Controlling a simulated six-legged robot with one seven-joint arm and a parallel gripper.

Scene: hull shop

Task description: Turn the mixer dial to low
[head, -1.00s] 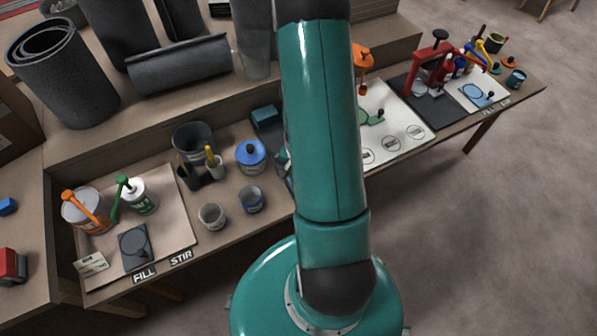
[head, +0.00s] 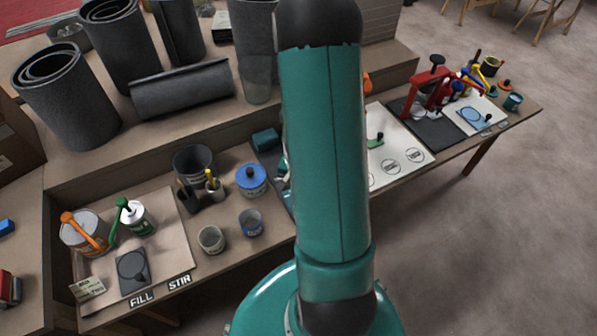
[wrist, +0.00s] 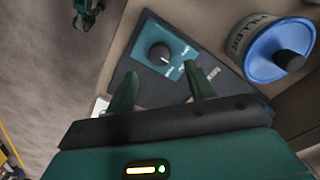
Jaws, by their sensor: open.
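The mixer dial (wrist: 160,54) is a round black knob with a pale pointer mark. It sits on a teal panel (wrist: 146,77) with small white lettering, too blurred to read surely. The panel is on a dark base (wrist: 232,92) marked with white letters. In the wrist view, my gripper (wrist: 159,69) is open, with one finger on each side below the dial, and nothing between them. I cannot tell how high the fingertips are above the panel. In the head view my arm covers the gripper and the dial; a teal block (head: 266,139) shows beside the arm.
A blue-lidded filler can (wrist: 272,48) stands right of the panel, also visible in the head view (head: 251,181). Small cups (head: 211,239) are near the bench front. A red press (head: 428,90) stands farther right.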

